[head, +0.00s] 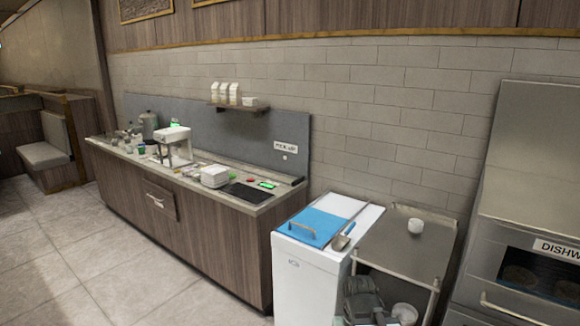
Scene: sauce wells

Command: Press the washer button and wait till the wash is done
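The dishwasher (518,190) stands at the right edge of the head view, a grey metal machine cut off by the frame. Its sign (556,247) reads "DISHW" before the edge cuts it. A dark window (515,275) below shows round shapes inside, too dim to name. A pale bar handle (510,310) runs under the window. I cannot make out a washer button or a lit indicator on the visible part. I cannot make out my gripper in this view.
A white chest with a blue lid (318,222) and a long counter (200,225) stand further left. The tiled floor (60,265) is clear.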

